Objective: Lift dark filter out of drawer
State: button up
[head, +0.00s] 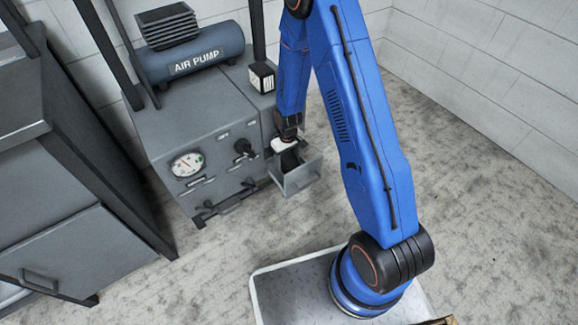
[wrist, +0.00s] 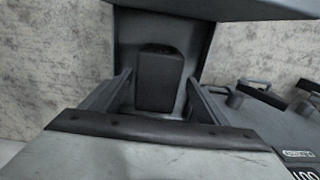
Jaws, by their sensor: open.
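The dark filter (wrist: 160,75) is a dark, upright block inside the pulled-out drawer. In the head view the grey drawer (head: 301,178) sticks out from the machine's lower right, with a dark shape in it partly covered by my gripper. My gripper (head: 286,148) is at the drawer's opening, pointing down into it. Whether either finger touches the filter cannot be told.
The grey machine (head: 172,125) carries a dial (head: 187,164), a knob and handles on its front. A blue air pump (head: 195,58) and a small black-and-white box (head: 262,77) stand on top. A grey cabinet (head: 85,250) is at left. The floor right of the drawer is clear.

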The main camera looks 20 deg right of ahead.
jog(key=shift+d+f, duration=0.15)
jog(key=shift+f, duration=0.85)
jog(key=shift+d+f, duration=0.1)
jog(key=shift+f, duration=0.85)
jog(key=c, duration=1.2)
jog(key=shift+r, duration=0.15)
